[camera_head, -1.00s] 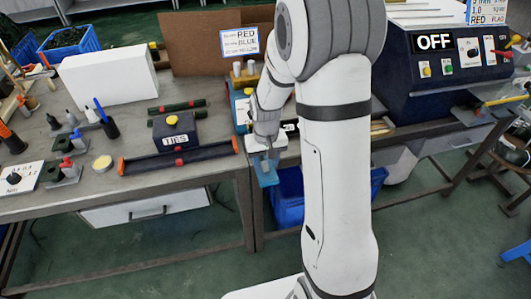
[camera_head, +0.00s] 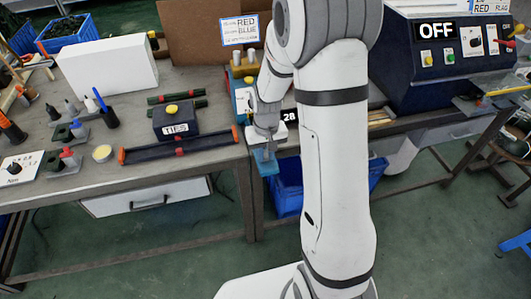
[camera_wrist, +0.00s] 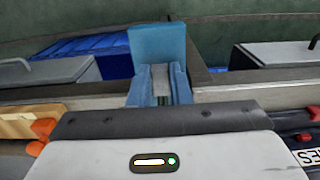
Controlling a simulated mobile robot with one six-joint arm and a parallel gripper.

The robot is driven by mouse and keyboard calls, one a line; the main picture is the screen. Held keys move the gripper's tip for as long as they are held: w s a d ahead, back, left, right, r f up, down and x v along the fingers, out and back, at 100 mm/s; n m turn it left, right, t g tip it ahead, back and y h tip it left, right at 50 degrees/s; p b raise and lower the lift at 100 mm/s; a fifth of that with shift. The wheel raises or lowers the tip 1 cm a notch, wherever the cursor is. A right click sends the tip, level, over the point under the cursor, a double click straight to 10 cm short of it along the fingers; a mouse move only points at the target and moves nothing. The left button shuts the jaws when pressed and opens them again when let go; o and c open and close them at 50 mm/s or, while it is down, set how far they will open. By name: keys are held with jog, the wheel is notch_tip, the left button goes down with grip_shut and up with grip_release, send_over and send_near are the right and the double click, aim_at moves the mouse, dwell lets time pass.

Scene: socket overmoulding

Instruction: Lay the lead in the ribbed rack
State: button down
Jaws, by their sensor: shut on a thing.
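My gripper (camera_head: 266,150) is over the front edge of the bench, pointing down. In the wrist view its fingers (camera_wrist: 161,85) are shut on a pale grey piece (camera_wrist: 161,78), which I take for part of the lead. The rest of the lead is not clear. A translucent blue plate (camera_wrist: 157,45) stands just beyond the fingers; it also shows below the gripper in the head view (camera_head: 267,166). I cannot tell whether it is held. A wooden slatted piece (camera_head: 381,118), possibly the ribbed rack, lies right of my arm, partly hidden; a wooden corner shows in the wrist view (camera_wrist: 25,123).
A dark tray with orange ends (camera_head: 180,146) and a TIES box (camera_head: 175,122) stand left of the gripper. A blue bin (camera_head: 287,188) is under the bench. A machine marked OFF (camera_head: 435,70) stands at right. My arm covers the middle.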

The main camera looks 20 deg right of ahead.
jog(key=shift+s, duration=0.1)
jog(key=shift+s+b, duration=0.35)
jog(key=shift+s, duration=2.8)
notch_tip(320, 180, up, 5)
jog(key=p, duration=0.4)
jog(key=shift+s, duration=0.1)
